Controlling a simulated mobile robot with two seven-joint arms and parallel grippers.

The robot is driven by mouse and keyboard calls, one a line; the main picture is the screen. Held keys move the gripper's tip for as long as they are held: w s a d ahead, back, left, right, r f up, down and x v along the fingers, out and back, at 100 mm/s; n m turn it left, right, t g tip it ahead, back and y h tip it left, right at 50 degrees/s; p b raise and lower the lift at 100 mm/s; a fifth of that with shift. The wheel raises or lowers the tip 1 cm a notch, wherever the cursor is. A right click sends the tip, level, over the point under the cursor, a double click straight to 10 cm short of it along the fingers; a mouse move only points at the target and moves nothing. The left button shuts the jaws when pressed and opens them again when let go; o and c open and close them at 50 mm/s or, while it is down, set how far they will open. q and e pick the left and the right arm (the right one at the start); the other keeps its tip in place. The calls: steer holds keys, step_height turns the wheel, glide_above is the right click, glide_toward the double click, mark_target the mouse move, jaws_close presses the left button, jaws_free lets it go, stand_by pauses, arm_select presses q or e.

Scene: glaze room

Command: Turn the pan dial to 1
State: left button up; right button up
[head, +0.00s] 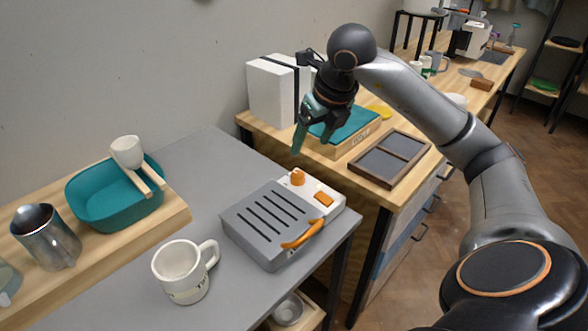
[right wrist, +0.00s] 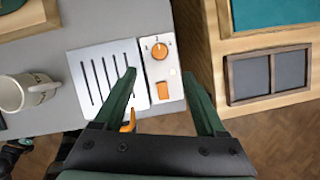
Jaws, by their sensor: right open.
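The slotted grey pan unit (head: 262,222) sits near the right edge of the grey table. Its white side panel carries the orange dial (head: 297,177), an orange rectangular button (head: 323,198) and small marks around the dial. The dial also shows in the right wrist view (right wrist: 159,51), where the marks are too small to read surely. An orange handle (head: 303,234) is at the unit's front. My right gripper (head: 311,140) is open and empty, above and beyond the dial. In the right wrist view its fingers (right wrist: 160,74) stand either side of the panel, apart from the dial.
A white mug (head: 182,272) stands left of the unit. A teal basin (head: 113,200) and a metal jug (head: 46,237) stand on a wooden board. Behind are a teal-topped box (head: 345,122), a white block (head: 277,92) and a divided dark tray (head: 390,159). The grey table behind the unit is clear.

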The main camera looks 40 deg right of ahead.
mark_target(298, 174)
steer(key=b+x, duration=0.1)
steer(key=x, duration=1.1)
steer(key=shift+s+f, duration=0.15)
steer(key=shift+f, duration=0.05)
jaws_close()
